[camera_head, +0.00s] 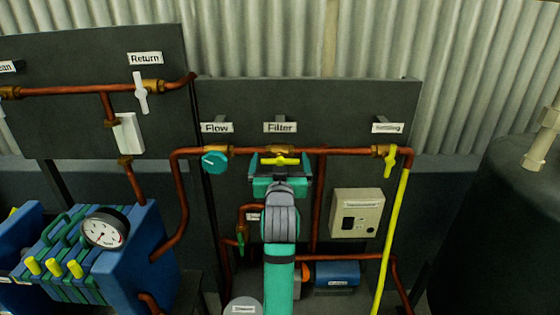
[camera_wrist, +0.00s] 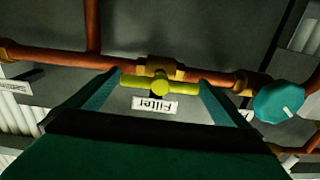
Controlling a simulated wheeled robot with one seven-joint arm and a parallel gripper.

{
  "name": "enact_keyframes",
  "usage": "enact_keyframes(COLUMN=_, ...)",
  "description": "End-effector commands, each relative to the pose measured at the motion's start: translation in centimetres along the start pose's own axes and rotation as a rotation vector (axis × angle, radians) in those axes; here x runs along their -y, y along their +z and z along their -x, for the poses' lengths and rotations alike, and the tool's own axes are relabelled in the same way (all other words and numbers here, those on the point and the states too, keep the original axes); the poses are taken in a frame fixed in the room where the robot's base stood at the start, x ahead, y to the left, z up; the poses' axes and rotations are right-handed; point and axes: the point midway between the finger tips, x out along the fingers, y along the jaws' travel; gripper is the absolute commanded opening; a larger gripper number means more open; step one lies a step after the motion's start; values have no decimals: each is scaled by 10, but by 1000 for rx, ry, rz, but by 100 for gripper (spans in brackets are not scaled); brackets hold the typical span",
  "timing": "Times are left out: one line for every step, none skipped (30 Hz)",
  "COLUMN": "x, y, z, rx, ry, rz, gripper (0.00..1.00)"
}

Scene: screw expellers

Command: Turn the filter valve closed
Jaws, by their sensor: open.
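The filter valve's yellow handle (camera_head: 288,160) lies sideways, in line with the copper pipe, below the Filter label (camera_head: 281,127). In the wrist view, which looks upside down, the yellow handle (camera_wrist: 146,82) lies across the gap between my fingers, in front of the brass valve body (camera_wrist: 161,66). My gripper (camera_head: 280,163) is open, with one finger near each end of the handle. The wrist view also shows my gripper (camera_wrist: 161,80) open around it. I cannot tell whether either finger touches the handle. My arm hides the pipework below the valve.
The teal Flow knob (camera_head: 215,162) is close on the left. A yellow Settling valve handle (camera_head: 390,163) hangs down at the right. A grey control box (camera_head: 357,214) is mounted lower right. A blue filter press with a gauge (camera_head: 105,228) stands at left, a dark tank (camera_head: 510,220) at right.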

Motion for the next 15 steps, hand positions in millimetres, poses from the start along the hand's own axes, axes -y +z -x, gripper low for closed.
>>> enact_keyframes(x=0, y=0, z=0, rx=0, ry=0, rz=0, gripper=100)
enact_keyframes(x=0, y=0, z=0, rx=0, ry=0, rz=0, gripper=100)
enact_keyframes(x=0, y=0, z=0, rx=0, ry=0, rz=0, gripper=100)
enact_keyframes(x=0, y=0, z=0, rx=0, ry=0, rz=0, gripper=95)
enact_keyframes(x=0, y=0, z=0, rx=0, ry=0, rz=0, gripper=88)
enact_keyframes(x=0, y=0, z=0, rx=0, ry=0, rz=0, gripper=78)
enact_keyframes(x=0, y=0, z=0, rx=0, ry=0, rz=0, gripper=71)
enact_keyframes(x=0, y=0, z=0, rx=0, ry=0, rz=0, gripper=64)
enact_keyframes(x=0, y=0, z=0, rx=0, ry=0, rz=0, gripper=63)
enact_keyframes(x=0, y=0, z=0, rx=0, ry=0, rz=0, gripper=63)
enact_keyframes(x=0, y=0, z=0, rx=0, ry=0, rz=0, gripper=63)
enact_keyframes(x=0, y=0, z=0, rx=0, ry=0, rz=-1, gripper=64)
enact_keyframes(x=0, y=0, z=0, rx=0, ry=0, rz=-3, gripper=64)
enact_keyframes(x=0, y=0, z=0, rx=0, ry=0, rz=-5, gripper=64)
enact_keyframes(x=0, y=0, z=0, rx=0, ry=0, rz=-10, gripper=64)
